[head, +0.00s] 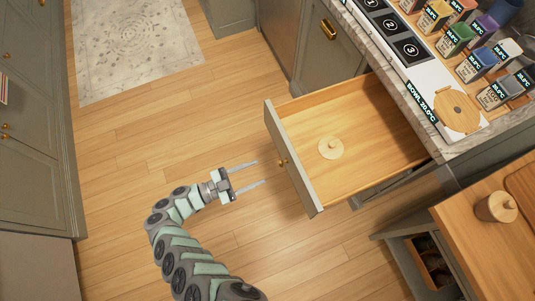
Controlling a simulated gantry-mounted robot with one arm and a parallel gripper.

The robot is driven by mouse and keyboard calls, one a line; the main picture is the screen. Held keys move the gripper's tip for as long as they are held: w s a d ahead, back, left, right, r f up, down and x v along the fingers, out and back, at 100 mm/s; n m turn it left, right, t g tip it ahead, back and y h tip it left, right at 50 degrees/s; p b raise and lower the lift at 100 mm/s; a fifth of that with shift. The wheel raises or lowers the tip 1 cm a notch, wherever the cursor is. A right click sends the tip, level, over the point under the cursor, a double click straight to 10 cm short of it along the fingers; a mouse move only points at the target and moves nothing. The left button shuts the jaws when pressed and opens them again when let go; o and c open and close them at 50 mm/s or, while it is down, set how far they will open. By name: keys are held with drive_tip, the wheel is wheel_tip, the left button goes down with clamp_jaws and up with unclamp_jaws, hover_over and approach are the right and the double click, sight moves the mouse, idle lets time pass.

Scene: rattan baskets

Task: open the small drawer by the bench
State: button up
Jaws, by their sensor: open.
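A drawer under the counter stands pulled out; its grey-green front (300,180) carries a round brass knob (283,162). Its wooden interior (365,120) shows, and a small round wooden lid with a knob (331,148) lies inside. My gripper (261,172) is left of the drawer front, with its two thin fingers apart and pointing right at the front near the knob. The fingers hold nothing, and a small gap appears between the fingertips and the knob.
The counter (450,150) above holds a white numbered board (385,27) and several coloured containers. A wooden bench (475,235) with a round wooden pot (496,207) stands at the lower right. Cabinets (35,130) line the left. The wooden floor (150,130) between is clear, with a patterned rug (130,40).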

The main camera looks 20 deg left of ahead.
drive_tip(key=b+v, duration=0.1)
drive_tip(key=v, duration=0.2)
drive_tip(key=shift+a, duration=0.1)
idle(0.5)
